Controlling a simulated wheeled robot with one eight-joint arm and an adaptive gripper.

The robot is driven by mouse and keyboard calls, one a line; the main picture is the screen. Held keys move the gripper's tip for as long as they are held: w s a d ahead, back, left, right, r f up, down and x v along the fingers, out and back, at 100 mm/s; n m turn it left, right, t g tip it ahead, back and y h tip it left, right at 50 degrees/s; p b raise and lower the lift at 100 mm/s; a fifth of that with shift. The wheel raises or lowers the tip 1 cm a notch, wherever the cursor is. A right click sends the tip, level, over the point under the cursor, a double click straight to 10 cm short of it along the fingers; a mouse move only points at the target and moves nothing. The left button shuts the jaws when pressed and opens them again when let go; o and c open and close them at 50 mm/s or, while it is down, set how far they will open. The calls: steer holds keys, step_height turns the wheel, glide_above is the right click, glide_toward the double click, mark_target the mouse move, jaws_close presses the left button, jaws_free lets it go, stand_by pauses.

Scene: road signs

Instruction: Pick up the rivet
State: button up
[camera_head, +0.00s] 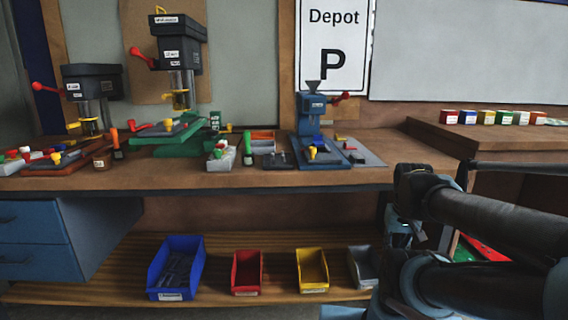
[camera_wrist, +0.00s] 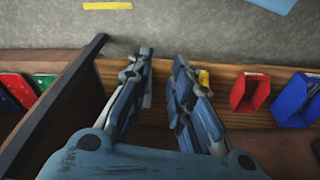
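I cannot make out a rivet for certain in either view; the small parts on the bench are too small to tell apart. A blue bin (camera_head: 152,277) on the lower shelf holds dark grey pieces that I cannot identify. My gripper (camera_wrist: 164,58) shows in the wrist view with its two fingers apart and nothing seen between them. It points down over the lower shelf's edge, left of the red bin (camera_wrist: 250,91), and its right finger partly covers the yellow bin (camera_wrist: 204,78). In the head view my arm is at the right, beside the bench.
The workbench (camera_head: 250,181) carries presses, a blue riveting-type machine (camera_head: 311,112) with a red handle, and small coloured parts. Several coloured boxes stand on the raised right section. A grey bin (camera_head: 362,268) stands at the lower shelf's right. A dark upright panel (camera_wrist: 62,92) is left of my gripper.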

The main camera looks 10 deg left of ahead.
steer(key=shift+d, duration=0.1)
steer(key=w+a+r+n+g+y, duration=0.1)
steer(key=w+a+r+n, duration=0.5)
steer(key=r, duration=0.5)
steer(key=w+a+r+n, duration=0.3)
steer(key=w+a+r, duration=0.5)
steer(key=r, duration=0.4)
steer(key=w+a+r+n, duration=0.55)
steer(key=a+r, duration=0.25)
steer(key=a, duration=0.3)
steer(key=w+a+r+n+g, duration=0.1)
steer(key=w+a+r+n, duration=0.1)
steer(key=a, duration=0.4)
steer(key=w+a+r+n, duration=0.1)
steer(key=a+r+n, duration=0.1)
steer(key=a, duration=0.5)
glide_toward(272, 164)
steer(key=shift+w+d+f, duration=0.1)
steer(key=shift+d+f, duration=0.15)
steer(key=shift+f, duration=0.35)
steer(key=shift+a+f, duration=0.15)
steer(key=shift+f, duration=0.75)
steer(key=shift+a+f, duration=0.15)
steer(key=shift+f, duration=0.75)
steer(key=shift+a+f, duration=0.2)
steer(key=shift+f, duration=0.7)
